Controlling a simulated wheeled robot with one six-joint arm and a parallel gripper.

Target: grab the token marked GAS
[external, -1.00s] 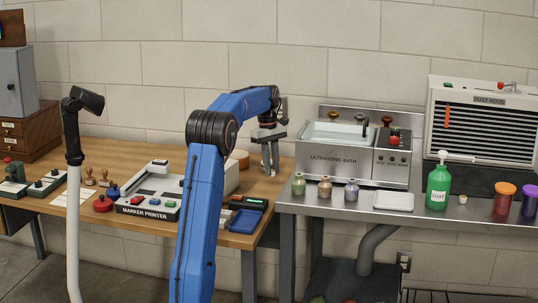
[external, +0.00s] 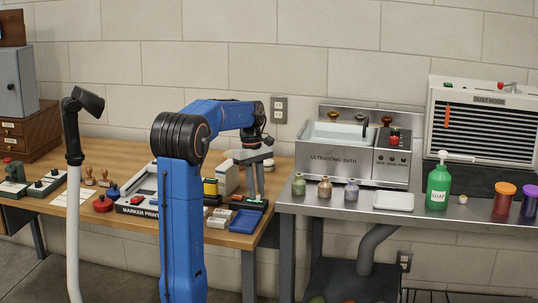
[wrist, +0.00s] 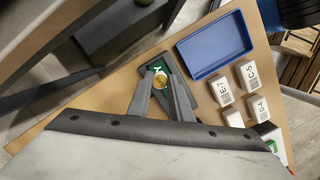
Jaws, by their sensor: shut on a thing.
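A small round yellow token (wrist: 160,79) shows between my fingertips in the wrist view; its marking is too small to read. My gripper (wrist: 161,82) is shut on it, over a dark device with a green display (wrist: 146,68). In the external view my gripper (external: 256,196) points down at the right end of the wooden table, just behind the blue tray (external: 246,221). The token cannot be made out there. I cannot tell whether the token still touches the device.
White boxes (wrist: 222,91), with labels such as E-7 and C-5, lie beside the blue tray. The marker printer (external: 135,209) stands to the left, partly behind my arm. The steel bench (external: 325,200) with small bottles is to the right, past a gap.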

